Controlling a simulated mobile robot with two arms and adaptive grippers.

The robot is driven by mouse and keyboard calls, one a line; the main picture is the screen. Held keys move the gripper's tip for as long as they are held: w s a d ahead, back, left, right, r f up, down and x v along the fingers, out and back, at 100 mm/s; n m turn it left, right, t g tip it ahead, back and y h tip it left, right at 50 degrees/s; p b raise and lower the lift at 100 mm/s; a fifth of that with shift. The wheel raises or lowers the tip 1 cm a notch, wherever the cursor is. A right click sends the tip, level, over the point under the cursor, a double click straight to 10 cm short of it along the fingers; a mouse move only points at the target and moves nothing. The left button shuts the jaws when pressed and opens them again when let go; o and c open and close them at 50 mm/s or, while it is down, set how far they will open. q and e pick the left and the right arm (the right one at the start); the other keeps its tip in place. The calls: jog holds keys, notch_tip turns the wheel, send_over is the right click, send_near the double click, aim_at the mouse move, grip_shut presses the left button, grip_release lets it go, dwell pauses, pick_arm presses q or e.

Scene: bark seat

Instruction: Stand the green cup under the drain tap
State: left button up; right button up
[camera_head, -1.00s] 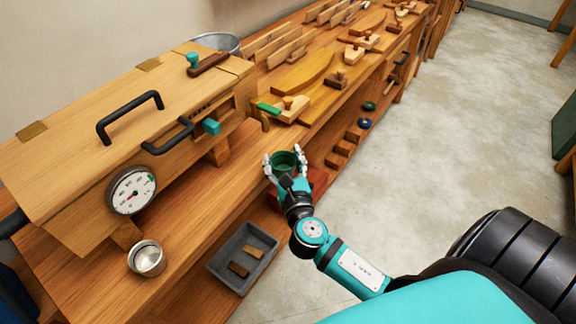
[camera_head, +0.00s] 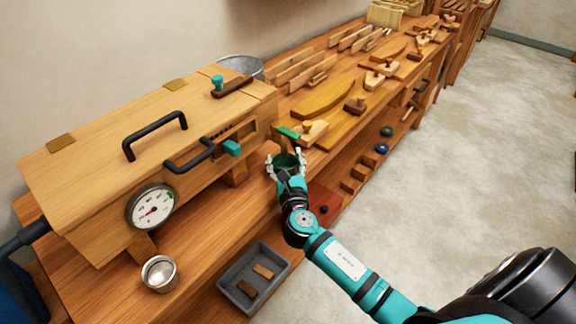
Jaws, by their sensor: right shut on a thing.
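The green cup (camera_head: 287,161) is upright between the fingers of my right gripper (camera_head: 286,164), which is shut on it. The cup is over the bench, near the right end of the wooden box (camera_head: 100,150). A green lever (camera_head: 288,132) on a brass-coloured body, which looks like the drain tap, is just above the cup in the picture. I cannot tell whether the cup is exactly below its outlet or touches the bench. My fingers hide part of the cup. My left gripper is not in view.
A metal cup (camera_head: 159,273) stands on the bench below the gauge (camera_head: 150,208). A grey tray (camera_head: 226,281) holds two small blocks. A red box (camera_head: 325,200) is beside my right forearm. Wooden planes and planks lie along the bench behind. A teal knob (camera_head: 231,148) juts from the box.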

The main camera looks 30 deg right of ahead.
jog(key=shift+w, duration=0.2)
jog(key=shift+f, duration=0.3)
dwell(0.3)
jog(key=o, duration=1.3)
jog(key=shift+s, duration=0.1)
